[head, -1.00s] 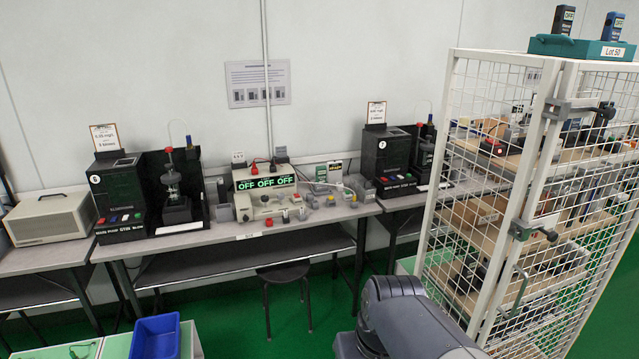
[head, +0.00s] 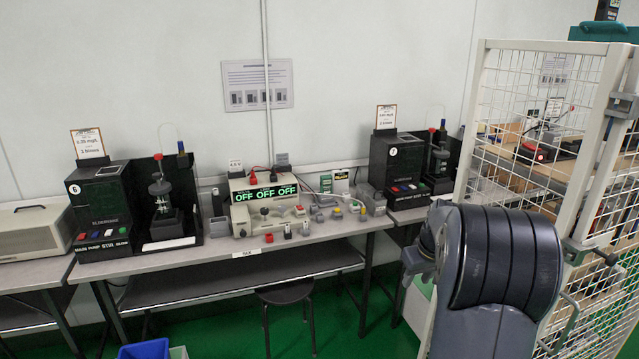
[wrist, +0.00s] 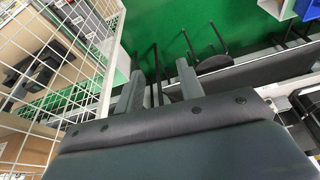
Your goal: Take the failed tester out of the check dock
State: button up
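A beige unit (head: 243,205) with a green OFF OFF OFF display stands mid-bench in the head view; I cannot tell whether it is the check dock. Small dark and grey devices, such as a dark upright one (head: 305,229), stand before it, too small to identify as testers. A dark tester (head: 607,9) stands on a teal tray (head: 602,31) at the top right corner, partly cut off. No failed mark is readable. My gripper (wrist: 158,88) is open in the wrist view, its fingers apart with only floor and furniture showing beyond.
A white mesh cage (head: 500,130) with shelves stands close by my arm on the right. Black numbered machines stand on the bench at left (head: 98,205) and right (head: 390,165). A stool (head: 285,292) stands under the bench. A blue bin (head: 145,350) is at the bottom edge.

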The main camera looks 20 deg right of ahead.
aim_at(325, 182)
jog(key=i+l, duration=0.1)
jog(key=i, duration=0.55)
jog(key=i+l+u, duration=0.1)
jog(key=i, duration=0.5)
jog(key=i+l, duration=0.2)
jog(key=i, duration=0.45)
jog(key=i+l, duration=0.15)
jog(key=i, duration=0.45)
jog(key=j+u, duration=0.05)
